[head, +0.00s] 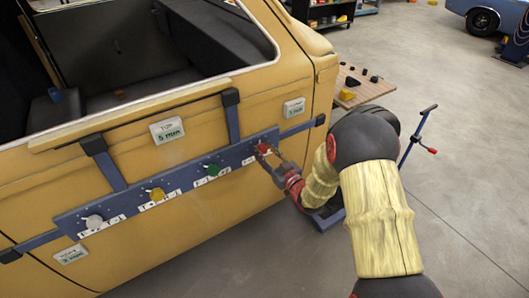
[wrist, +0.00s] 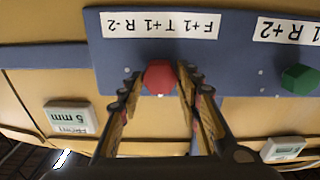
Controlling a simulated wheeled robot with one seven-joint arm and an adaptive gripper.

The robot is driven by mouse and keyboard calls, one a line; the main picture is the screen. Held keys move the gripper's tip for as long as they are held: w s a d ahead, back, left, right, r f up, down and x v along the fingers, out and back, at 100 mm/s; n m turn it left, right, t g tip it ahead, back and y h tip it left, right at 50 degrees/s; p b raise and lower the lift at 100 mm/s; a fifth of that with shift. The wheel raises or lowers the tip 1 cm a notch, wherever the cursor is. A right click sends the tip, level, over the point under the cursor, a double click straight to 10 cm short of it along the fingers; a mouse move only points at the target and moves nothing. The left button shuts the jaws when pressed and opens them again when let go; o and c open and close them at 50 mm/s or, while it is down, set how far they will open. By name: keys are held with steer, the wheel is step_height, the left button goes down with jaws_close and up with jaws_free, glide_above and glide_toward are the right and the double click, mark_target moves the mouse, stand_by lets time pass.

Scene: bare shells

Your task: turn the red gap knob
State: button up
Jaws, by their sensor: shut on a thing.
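The red gap knob (head: 263,149) is at the right end of a blue bar (head: 137,196) fixed along the side of a yellow car body. In the wrist view the red knob (wrist: 159,77) sits between my two fingers, under a label reading upside down "F+1 T+1 R-2". My gripper (head: 275,160) reaches the knob from the lower right. In the wrist view my gripper (wrist: 160,88) is shut on the knob, one finger on each side. The knob's lower part and shaft are hidden.
Green (head: 213,170), yellow (head: 157,194) and white (head: 94,221) knobs sit along the bar to the left. Gauge boxes (head: 167,131) are on the panel. A wooden table (head: 365,88) and a blue stand (head: 417,135) are at the right. Open floor lies beyond.

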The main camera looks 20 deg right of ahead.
steer(key=n+b, duration=0.4)
steer(key=b, duration=0.1)
steer(key=shift+f+n, duration=0.2)
steer(key=shift+n, duration=0.1)
steer(key=n+b, duration=0.3)
steer(key=shift+a+n+b, duration=0.15)
steer(key=shift+n+b, duration=0.15)
steer(key=shift+r, duration=0.1)
steer(key=o, duration=1.1)
steer(key=shift+o, duration=0.2)
steer(key=shift+s, duration=0.15)
steer(key=v, duration=1.2)
